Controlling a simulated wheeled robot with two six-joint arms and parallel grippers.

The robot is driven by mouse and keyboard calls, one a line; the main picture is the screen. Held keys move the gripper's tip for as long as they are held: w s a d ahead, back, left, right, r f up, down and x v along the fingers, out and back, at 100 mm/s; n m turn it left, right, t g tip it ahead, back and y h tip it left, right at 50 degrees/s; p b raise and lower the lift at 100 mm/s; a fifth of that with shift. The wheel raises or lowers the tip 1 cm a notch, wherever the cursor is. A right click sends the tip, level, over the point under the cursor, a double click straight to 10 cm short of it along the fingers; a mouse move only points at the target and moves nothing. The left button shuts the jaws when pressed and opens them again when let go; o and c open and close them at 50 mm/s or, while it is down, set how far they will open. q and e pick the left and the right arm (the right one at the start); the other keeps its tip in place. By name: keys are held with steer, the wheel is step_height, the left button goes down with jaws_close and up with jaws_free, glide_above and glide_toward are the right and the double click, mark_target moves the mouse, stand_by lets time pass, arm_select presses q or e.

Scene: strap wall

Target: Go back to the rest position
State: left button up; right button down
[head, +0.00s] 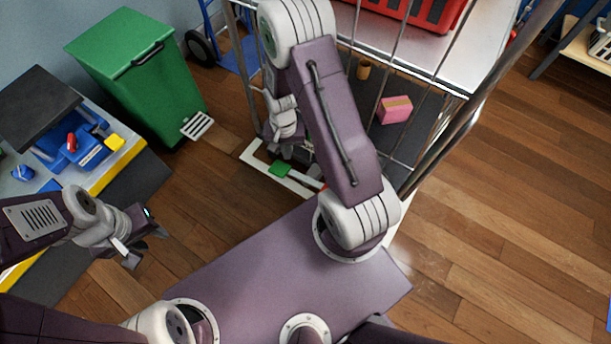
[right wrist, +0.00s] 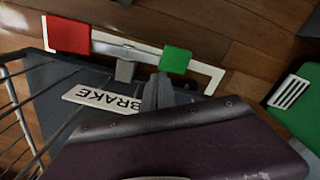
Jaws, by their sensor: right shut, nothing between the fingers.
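My right arm rises in the middle of the head view and bends down beside the wire cage trolley (head: 402,60). My right gripper (right wrist: 160,92) is shut and empty, in front of the brake bar with a green pedal (right wrist: 175,59) and a red pedal (right wrist: 70,36). The green pedal also shows in the head view (head: 280,170), low by the floor; the red one is mostly hidden there by my arm. A label reading BRAKE (right wrist: 100,98) lies beside the gripper. My left gripper (head: 138,250) hangs by the worktable; its jaw gap is unclear.
A green bin (head: 135,75) with a pedal stands at the back left. The worktable (head: 112,165), with blue and yellow items, is at the left. A pink box (head: 395,110) and a red crate (head: 420,12) are in the trolley.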

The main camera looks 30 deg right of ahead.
steer(key=w+a+r+n+t+p, duration=0.2)
steer(key=r+p, duration=0.5)
steer(key=r, duration=1.1)
steer(key=s+a+r+n+p, duration=0.25)
steer(key=s+r+n, duration=0.25)
steer(key=s, duration=0.6)
step_height(320, 180, up, 38)
steer(key=p, duration=3.8)
steer(key=shift+w+a+g, duration=0.2)
steer(key=shift+w+g, duration=0.05)
steer(key=shift+g, duration=0.15)
